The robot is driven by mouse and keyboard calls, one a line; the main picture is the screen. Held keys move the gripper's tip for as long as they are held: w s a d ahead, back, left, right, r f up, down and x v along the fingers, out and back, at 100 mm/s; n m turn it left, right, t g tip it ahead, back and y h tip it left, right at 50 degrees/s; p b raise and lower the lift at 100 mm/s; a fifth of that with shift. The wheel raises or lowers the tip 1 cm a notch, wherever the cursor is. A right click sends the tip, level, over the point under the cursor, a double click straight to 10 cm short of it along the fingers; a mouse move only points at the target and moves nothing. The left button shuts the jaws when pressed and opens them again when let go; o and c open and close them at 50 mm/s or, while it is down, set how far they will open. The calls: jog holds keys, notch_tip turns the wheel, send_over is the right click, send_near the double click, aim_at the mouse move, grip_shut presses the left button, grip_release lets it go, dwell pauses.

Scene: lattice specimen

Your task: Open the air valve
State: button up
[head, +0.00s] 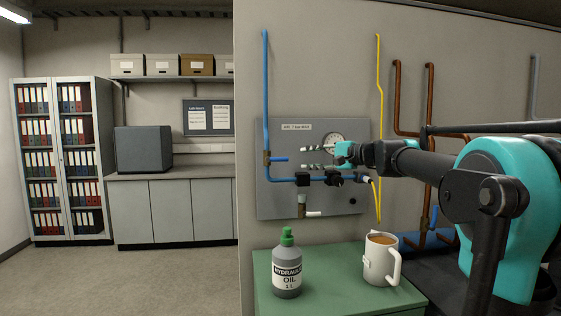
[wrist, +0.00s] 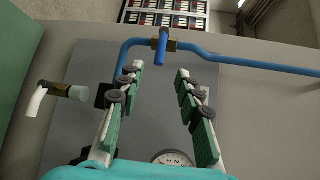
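The air panel (head: 280,195) is a grey plate on the wall with a label reading about AIR 7 bar. A blue pipe (head: 266,90) comes down at its left edge to a brass valve body with a blue lever (head: 279,159). The lever sticks out to the right, crosswise to the pipe; it also shows in the wrist view (wrist: 161,43). My gripper (head: 304,158) is open and empty, its fingers pointing left toward the lever. In the wrist view the lever stands beyond the gap between the fingertips (wrist: 160,72), apart from them.
A brass valve with a white lever (head: 313,213) hangs below the panel's black fittings. A gauge (head: 333,141) sits behind my gripper. An oil bottle (head: 287,267) and a mug (head: 381,259) stand on the green cabinet (head: 335,301) below. Yellow and copper pipes run to the right.

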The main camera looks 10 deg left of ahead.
aim_at(285, 159)
jog(key=x, duration=1.1)
jog(key=shift+w, duration=0.1)
grip_shut()
